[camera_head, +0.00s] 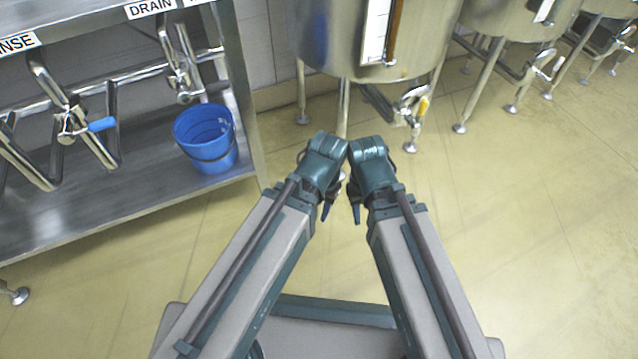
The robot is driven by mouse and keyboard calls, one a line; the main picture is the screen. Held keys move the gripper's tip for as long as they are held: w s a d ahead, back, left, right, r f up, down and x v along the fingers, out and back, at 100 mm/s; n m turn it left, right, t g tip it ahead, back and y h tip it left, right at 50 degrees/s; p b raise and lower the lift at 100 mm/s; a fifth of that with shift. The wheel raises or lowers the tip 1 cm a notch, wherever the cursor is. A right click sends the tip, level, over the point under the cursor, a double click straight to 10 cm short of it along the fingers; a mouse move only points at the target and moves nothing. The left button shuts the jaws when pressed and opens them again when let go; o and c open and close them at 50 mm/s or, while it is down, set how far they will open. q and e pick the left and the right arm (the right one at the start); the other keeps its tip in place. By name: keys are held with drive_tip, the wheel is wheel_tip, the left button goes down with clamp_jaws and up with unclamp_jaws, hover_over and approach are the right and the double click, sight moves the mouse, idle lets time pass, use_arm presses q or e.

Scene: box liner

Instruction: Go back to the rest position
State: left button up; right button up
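Both my arms reach forward from the bottom of the head view, their wrists close together in the middle. My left gripper (327,210) is folded back beneath its wrist, with only a dark fingertip showing. My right gripper (356,212) is folded back beside it in the same way. The wrists and forearms hide most of both grippers, so I cannot tell whether their fingers are apart. I see no object at either visible fingertip. Both grippers are over the floor, in front of the nearest tank.
A steel shelf unit (130,195) with pipes and valves stands at the left, a blue bucket (207,140) on its lower shelf. A steel tank (330,35) on legs stands ahead, with more tanks at the upper right. The tan floor (540,220) is clear at the right.

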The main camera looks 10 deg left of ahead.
wheel_tip(320, 180, up, 46)
drive_tip(key=p, duration=4.6)
drive_tip(key=shift+r, duration=0.2)
drive_tip(key=shift+a, duration=0.15)
